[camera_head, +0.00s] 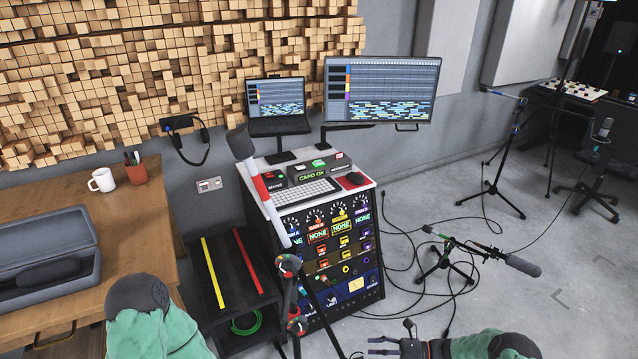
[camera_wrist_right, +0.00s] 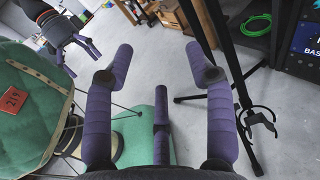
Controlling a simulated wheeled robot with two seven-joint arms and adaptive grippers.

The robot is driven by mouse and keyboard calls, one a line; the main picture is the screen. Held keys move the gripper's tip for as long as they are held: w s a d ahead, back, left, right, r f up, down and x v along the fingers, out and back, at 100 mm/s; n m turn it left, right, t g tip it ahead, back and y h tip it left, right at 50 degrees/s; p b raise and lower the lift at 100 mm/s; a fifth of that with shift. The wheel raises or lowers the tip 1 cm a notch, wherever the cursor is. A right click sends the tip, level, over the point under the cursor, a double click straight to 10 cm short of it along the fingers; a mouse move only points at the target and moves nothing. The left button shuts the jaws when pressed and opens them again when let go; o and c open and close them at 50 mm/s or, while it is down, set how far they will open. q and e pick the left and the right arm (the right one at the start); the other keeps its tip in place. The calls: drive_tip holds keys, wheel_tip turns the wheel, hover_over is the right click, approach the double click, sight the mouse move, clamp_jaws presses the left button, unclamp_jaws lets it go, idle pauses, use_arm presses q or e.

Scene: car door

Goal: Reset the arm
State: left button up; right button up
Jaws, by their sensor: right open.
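My right gripper (camera_head: 376,346) shows at the bottom edge of the head view, its purple fingers pointing left and cut by the frame. In the right wrist view it (camera_wrist_right: 161,62) is open, with nothing between its fingers and the floor behind them. My left arm's green sleeve fills the bottom left of the head view, but its hand is out of that picture. My left gripper (camera_wrist_right: 76,44) shows at the top left of the wrist view; its opening is unclear.
A wooden desk (camera_head: 128,222) holds an open grey case (camera_head: 44,259). A floor microphone stand (camera_head: 447,253) and cables lie right.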

drive_tip(key=s+a+f+n+g+h+p, duration=0.1)
drive_tip(key=s+a+f+n+g+h, duration=0.2)
drive_tip(key=s, duration=0.5)
drive_tip(key=s+a+f+n+g+h+p, duration=0.1)
drive_tip(key=s+a+f+n+g+h, duration=0.15)
drive_tip(key=s+f+n+h, duration=0.4)
drive_tip(key=s+a+r+n+t+h+p, duration=0.1)
drive_tip(key=s+a+r+n+t+h, duration=0.1)
drive_tip(key=s+r+n, duration=0.5)
wheel_tip(320, 180, up, 2)
drive_tip(key=shift+s+a+r+t+h, duration=0.15)
drive_tip(key=shift+s+t+h, duration=0.5)
drive_tip(key=shift+s+t, duration=0.5)
